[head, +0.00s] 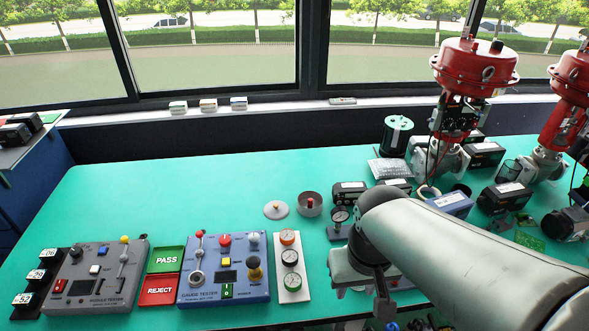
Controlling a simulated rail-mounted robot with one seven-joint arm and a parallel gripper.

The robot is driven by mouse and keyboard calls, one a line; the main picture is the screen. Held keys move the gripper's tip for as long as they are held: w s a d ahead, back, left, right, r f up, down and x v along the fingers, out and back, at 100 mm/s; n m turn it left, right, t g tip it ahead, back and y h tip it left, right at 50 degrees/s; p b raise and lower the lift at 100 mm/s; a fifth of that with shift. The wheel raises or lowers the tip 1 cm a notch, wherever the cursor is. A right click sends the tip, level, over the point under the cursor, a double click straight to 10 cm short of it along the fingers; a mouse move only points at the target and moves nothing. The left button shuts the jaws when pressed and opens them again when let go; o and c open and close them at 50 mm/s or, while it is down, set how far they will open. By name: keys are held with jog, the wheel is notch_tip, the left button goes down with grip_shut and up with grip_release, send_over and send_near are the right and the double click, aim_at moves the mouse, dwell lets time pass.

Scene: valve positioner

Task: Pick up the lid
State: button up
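I cannot tell from the picture alone which of the two the task means. My arm comes in from the lower right and bends down at the front of the table, right of both pieces. My gripper cannot be made out; the end of the arm is hidden behind its own links. Neither piece is touched.
A blue gauge tester (224,269) and a white panel of gauges (290,267) stand in front. A small gauge (340,217) and black modules (349,192) stand to the right. Red valve actuators (474,67) rise at the back right. The table's back left is clear.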

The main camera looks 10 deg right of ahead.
dwell(0.4)
jog(key=o, duration=1.2)
jog(key=shift+w, duration=0.1)
